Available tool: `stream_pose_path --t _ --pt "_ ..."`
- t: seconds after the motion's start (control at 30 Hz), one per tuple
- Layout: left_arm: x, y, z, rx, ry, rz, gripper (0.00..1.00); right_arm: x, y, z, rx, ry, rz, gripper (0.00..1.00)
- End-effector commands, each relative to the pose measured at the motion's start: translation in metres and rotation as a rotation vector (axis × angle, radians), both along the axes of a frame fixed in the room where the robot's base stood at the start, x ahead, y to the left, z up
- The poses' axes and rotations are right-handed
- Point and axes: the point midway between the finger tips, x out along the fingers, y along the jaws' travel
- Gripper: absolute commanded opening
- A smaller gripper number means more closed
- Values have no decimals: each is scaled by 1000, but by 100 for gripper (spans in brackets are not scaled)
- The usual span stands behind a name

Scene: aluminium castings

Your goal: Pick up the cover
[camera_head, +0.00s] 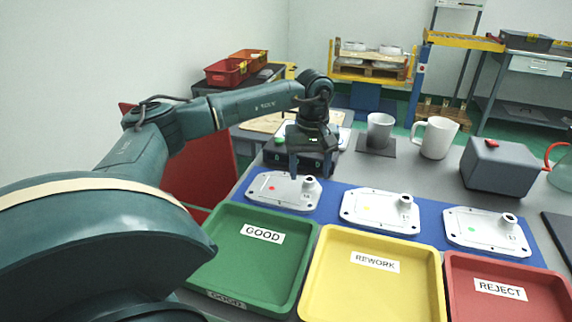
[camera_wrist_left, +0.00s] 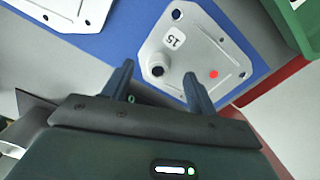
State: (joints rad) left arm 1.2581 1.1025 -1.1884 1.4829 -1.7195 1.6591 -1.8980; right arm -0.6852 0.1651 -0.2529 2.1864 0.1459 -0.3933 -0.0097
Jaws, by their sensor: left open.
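Three pale metal covers lie on a blue mat (camera_head: 333,215), each with a raised round boss. The left cover (camera_head: 284,191) has a red dot, the middle one (camera_head: 380,211) a yellow dot and the right one (camera_head: 487,232) a green dot. My left gripper (camera_head: 311,172) is open and empty, pointing down over the boss end of the red-dot cover. In the left wrist view the gripper (camera_wrist_left: 159,72) has its fingers on either side of the boss of this cover (camera_wrist_left: 200,50), marked 15. I cannot tell the height gap. My right gripper is not in view.
Green GOOD (camera_head: 250,264), yellow REWORK (camera_head: 368,290) and red REJECT (camera_head: 505,291) trays stand in front of the mat. A dark box-like object sits behind my left gripper.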

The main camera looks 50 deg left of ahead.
Motion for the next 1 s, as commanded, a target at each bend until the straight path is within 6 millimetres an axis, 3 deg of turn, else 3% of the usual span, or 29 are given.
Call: stream_pose_path --t 0.17,0.43,1.0 --pt "0 0 -20 0 1 0 58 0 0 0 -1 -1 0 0" --pt "0 0 -23 -1 -1 0 57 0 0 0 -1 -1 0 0" --pt "0 0 -22 -1 -1 0 11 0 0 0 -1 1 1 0"
